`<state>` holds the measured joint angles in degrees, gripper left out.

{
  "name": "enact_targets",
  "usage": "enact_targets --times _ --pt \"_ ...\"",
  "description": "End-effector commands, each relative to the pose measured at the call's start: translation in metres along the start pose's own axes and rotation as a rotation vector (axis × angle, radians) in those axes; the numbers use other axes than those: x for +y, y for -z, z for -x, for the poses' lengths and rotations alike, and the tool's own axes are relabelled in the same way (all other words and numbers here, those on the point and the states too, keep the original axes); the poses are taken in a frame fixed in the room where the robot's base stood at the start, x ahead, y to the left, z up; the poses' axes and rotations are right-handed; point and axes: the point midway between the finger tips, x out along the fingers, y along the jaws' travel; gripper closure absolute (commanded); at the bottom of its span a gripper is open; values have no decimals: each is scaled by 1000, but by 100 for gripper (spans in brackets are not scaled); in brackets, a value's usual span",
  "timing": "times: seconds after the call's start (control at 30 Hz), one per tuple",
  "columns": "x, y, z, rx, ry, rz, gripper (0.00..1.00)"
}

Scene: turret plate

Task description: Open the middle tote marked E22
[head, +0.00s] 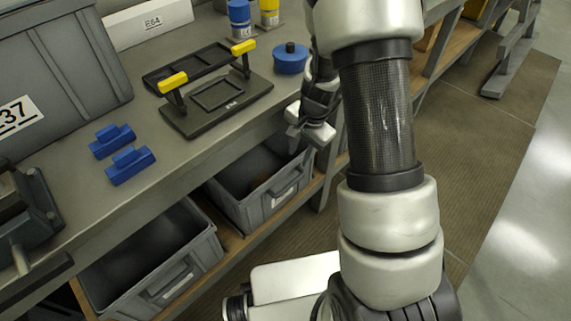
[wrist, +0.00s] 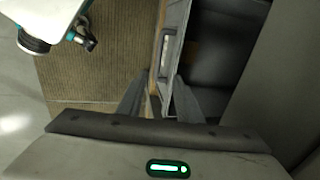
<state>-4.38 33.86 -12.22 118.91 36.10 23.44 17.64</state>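Two grey open-topped totes sit on the wooden shelf under the bench in the head view. The nearer tote (head: 205,254) is at lower left. The farther tote (head: 232,210) is beside it, pulled partly out from under the bench top. Each has a front label too small to read, so I cannot tell which is E22. I see nothing held.
The bench top (head: 200,155) bears blue blocks (head: 130,165), a black fixture with yellow handles (head: 215,100), a blue round part (head: 290,60) and a large grey bin (head: 60,70). A brown mat (head: 480,130) covers the floor at right, with clear floor beyond.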

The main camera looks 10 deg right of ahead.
Motion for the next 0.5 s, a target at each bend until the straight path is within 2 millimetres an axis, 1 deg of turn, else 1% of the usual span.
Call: enact_targets --times 0.17,0.5 --pt "2 -1 -23 -3 -4 -4 67" --pt "2 -1 -97 -3 -4 -2 67"
